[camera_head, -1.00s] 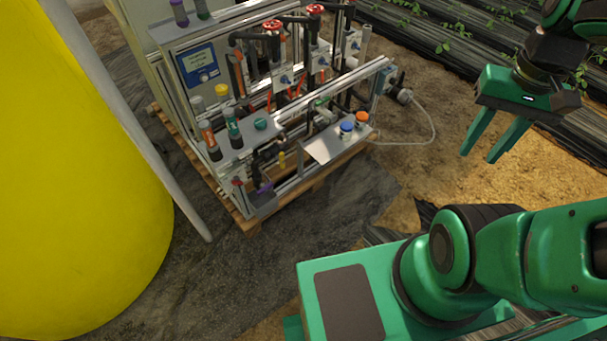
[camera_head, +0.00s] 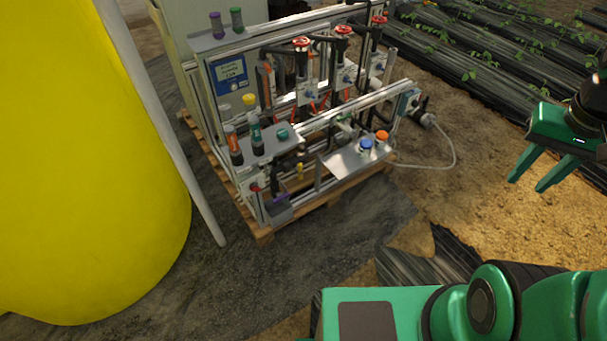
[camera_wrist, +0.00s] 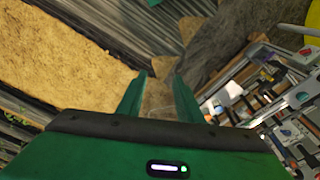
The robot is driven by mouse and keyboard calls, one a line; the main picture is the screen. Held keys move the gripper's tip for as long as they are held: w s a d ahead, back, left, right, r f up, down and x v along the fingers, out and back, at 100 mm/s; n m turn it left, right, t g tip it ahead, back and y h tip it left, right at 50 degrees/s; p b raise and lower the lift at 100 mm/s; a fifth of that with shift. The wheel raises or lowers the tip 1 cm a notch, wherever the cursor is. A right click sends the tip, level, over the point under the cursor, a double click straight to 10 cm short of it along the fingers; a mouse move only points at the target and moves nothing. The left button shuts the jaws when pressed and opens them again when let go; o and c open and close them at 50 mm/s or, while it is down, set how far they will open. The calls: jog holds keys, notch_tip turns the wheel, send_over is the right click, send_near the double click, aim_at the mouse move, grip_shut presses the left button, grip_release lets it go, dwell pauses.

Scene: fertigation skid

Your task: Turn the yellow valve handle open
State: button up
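The small yellow piece (camera_head: 300,171) low on the front of the skid, beside dark pipework, looks like the yellow valve handle. It is small and I cannot tell its exact angle. My gripper (camera_head: 526,185) is at the right of the head view, empty and well apart from the skid. Its two green fingers are spread. They also show in the wrist view (camera_wrist: 160,75) with bare ground between them. In the wrist view the skid is at the right edge, and I cannot make out the yellow handle there.
The skid stands on a wooden pallet (camera_head: 264,236). Red handwheels (camera_head: 301,44) sit above. A tilted tray (camera_head: 345,163) holds blue and orange caps. A large yellow tank (camera_head: 80,170) stands left. The ground before the skid is clear.

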jog(key=w+a+f+n+t+h, duration=0.1)
jog(key=w+a+f+n+t, duration=0.15)
jog(key=w, duration=1.05)
jog(key=w+a+f+n+t+h, duration=0.1)
jog(key=w+f+t, duration=0.25)
jog(key=w, duration=0.95)
jog(key=w+a+f+n+t+y, duration=0.1)
jog(key=w+a+f+t, duration=0.1)
jog(key=w+a+f, duration=0.5)
jog(key=w+a+f+n+t+y, duration=0.2)
jog(key=w+a+f, duration=0.3)
jog(key=w+a, duration=0.35)
jog(key=w+a+f+n+t+y, duration=0.1)
jog(key=w+a+f+t, duration=0.15)
jog(key=a+f, duration=0.35)
jog(key=n+t+y, duration=0.2)
jog(key=n+y, duration=0.3)
jog(key=y, duration=0.4)
send_near(301, 171)
jog(key=shift+g, duration=0.25)
jog(key=shift+x, duration=4.35)
